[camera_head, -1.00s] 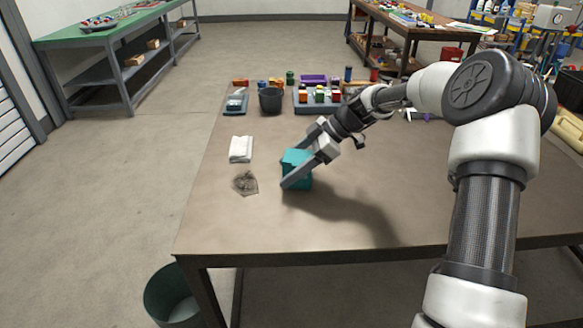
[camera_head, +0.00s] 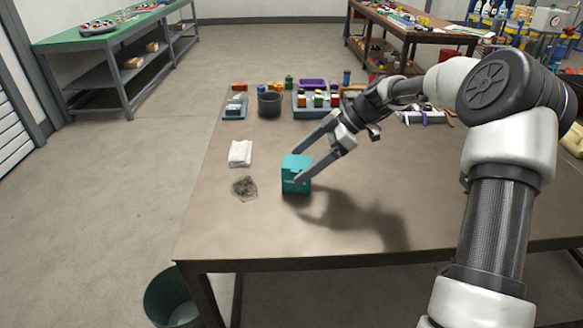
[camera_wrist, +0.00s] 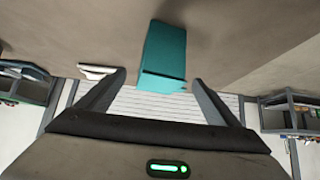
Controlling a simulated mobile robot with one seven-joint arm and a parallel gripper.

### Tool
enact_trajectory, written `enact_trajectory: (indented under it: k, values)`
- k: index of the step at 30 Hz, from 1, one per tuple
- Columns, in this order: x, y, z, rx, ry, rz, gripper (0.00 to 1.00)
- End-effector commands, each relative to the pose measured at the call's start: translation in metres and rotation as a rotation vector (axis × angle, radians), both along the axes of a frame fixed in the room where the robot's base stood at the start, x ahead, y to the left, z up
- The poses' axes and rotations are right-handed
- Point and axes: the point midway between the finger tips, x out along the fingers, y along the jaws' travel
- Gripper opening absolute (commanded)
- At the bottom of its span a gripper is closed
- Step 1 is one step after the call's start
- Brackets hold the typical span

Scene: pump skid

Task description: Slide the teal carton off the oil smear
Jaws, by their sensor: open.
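The teal carton (camera_head: 296,175) stands upright on the brown table (camera_head: 240,222), to the right of the dark oil smear (camera_head: 244,187). A strip of bare table shows between the carton and the smear.
A folded white cloth (camera_head: 240,153) lies behind the smear. A dark cup (camera_head: 270,103) and trays of small coloured parts (camera_head: 317,103) stand at the back. A bin (camera_head: 172,298) stands on the floor by the front left corner.

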Motion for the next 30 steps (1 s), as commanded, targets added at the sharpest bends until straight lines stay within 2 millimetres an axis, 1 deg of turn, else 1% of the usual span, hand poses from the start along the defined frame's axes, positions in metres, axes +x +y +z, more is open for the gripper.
enact_trajectory:
  k: [1, 3, 9, 12, 15, 19, 30]
  values:
    - [0.001, -0.011, 0.013, -0.001, -0.003, -0.003, 0.86]
    - [0.001, -0.024, 0.025, -0.002, -0.004, -0.004, 0.86]
    - [0.0, -0.056, 0.058, 0.0, -0.003, -0.003, 0.86]
    - [0.0, -0.068, 0.07, 0.0, -0.002, -0.002, 0.86]
    - [0.0, -0.077, 0.078, 0.0, -0.001, -0.001, 0.86]
    - [-0.001, -0.083, 0.084, -0.001, 0.0, 0.0, 0.86]
    - [-0.001, -0.084, 0.085, -0.002, 0.0, 0.0, 0.86]
